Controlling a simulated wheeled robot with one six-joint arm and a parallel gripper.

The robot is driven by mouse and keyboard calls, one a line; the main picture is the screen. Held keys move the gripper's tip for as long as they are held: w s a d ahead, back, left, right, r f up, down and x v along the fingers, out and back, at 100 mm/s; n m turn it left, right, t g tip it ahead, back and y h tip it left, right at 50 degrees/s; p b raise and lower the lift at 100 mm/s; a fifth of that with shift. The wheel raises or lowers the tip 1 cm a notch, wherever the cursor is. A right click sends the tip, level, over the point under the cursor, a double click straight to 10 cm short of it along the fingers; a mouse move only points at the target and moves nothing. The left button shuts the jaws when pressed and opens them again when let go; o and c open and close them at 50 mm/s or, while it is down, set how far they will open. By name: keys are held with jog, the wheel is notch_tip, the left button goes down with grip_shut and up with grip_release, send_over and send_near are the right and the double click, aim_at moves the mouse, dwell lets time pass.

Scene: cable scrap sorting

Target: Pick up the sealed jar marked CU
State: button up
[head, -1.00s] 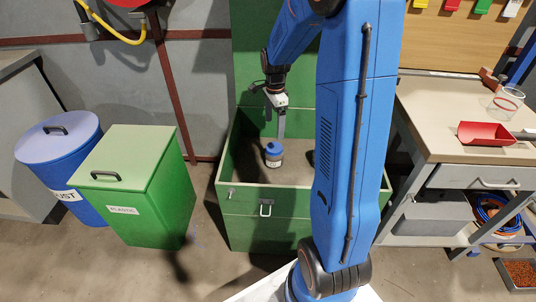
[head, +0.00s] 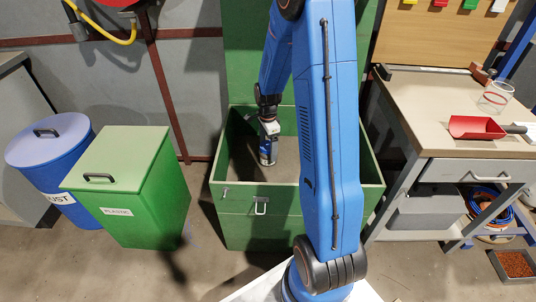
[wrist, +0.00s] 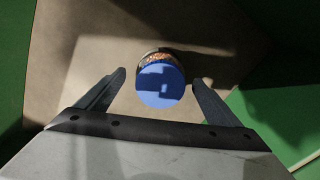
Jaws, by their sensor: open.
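A small jar with a blue lid (wrist: 160,85) stands inside the green bin. In the wrist view its lid faces me and a strip of copper-coloured contents shows through its side. In the head view the jar (head: 266,152) is partly hidden behind my gripper (head: 268,142). Its marking cannot be read in the frames now. In the wrist view my gripper (wrist: 160,84) is open, with one finger on each side of the jar and gaps between fingers and lid. Nothing is held.
The green bin's front wall (head: 285,200) and side walls enclose the jar. A green plastic box (head: 130,190) and a blue dust drum (head: 50,165) stand left. A workbench (head: 440,110) with a red scoop (head: 475,127) and a clear beaker (head: 494,97) stands right.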

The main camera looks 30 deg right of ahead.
jog(key=shift+f, duration=1.95)
jog(key=shift+d, duration=0.1)
jog(key=c, duration=2)
